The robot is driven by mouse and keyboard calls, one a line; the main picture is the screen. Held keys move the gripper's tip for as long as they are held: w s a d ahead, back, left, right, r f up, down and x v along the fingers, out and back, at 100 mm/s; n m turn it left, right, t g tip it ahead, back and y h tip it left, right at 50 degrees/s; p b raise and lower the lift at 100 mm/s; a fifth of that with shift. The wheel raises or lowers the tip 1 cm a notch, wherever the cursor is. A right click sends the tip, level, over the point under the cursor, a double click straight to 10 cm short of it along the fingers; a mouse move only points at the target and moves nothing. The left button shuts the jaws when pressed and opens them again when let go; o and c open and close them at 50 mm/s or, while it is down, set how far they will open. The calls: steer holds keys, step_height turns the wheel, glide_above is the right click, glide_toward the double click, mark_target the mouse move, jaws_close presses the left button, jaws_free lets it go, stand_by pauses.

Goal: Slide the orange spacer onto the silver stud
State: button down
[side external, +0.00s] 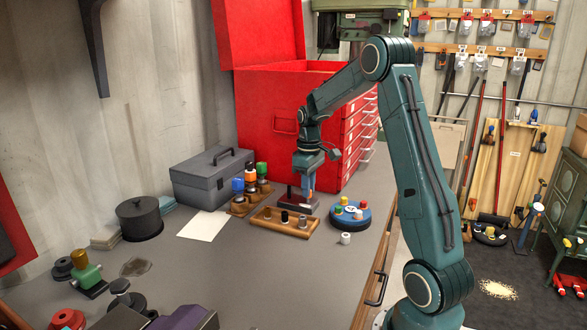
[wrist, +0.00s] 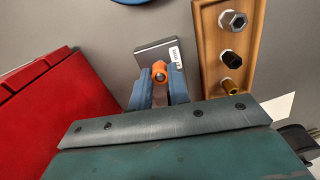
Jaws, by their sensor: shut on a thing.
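My gripper (side external: 309,187) points down over a small dark block (side external: 296,203) behind the wooden tray. In the wrist view its two blue fingers (wrist: 159,88) are shut on the orange spacer (wrist: 159,67). The spacer shows a rounded form at its middle; whether it is clear of the labelled dark block (wrist: 157,48) is hard to tell. The silver stud (wrist: 234,20) has a hexagonal top and stands at one end of the wooden tray (wrist: 208,50). It is to the right of the spacer, apart from it, and nothing is around it.
A black stud (wrist: 231,59) and a brass stud (wrist: 229,87) share the tray. A round blue holder (side external: 362,222) with coloured pieces stands to the right, with a loose grey piece (side external: 345,239) before it. A red tool chest (side external: 275,130) rises close behind my gripper.

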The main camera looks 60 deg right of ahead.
steer(key=shift+f, duration=0.3)
stand_by(0.4)
steer(key=c, duration=1.3)
jaws_free()
steer(key=shift+o, duration=0.2)
steer(key=shift+r, duration=3.55)
steer(key=shift+a, duration=0.1)
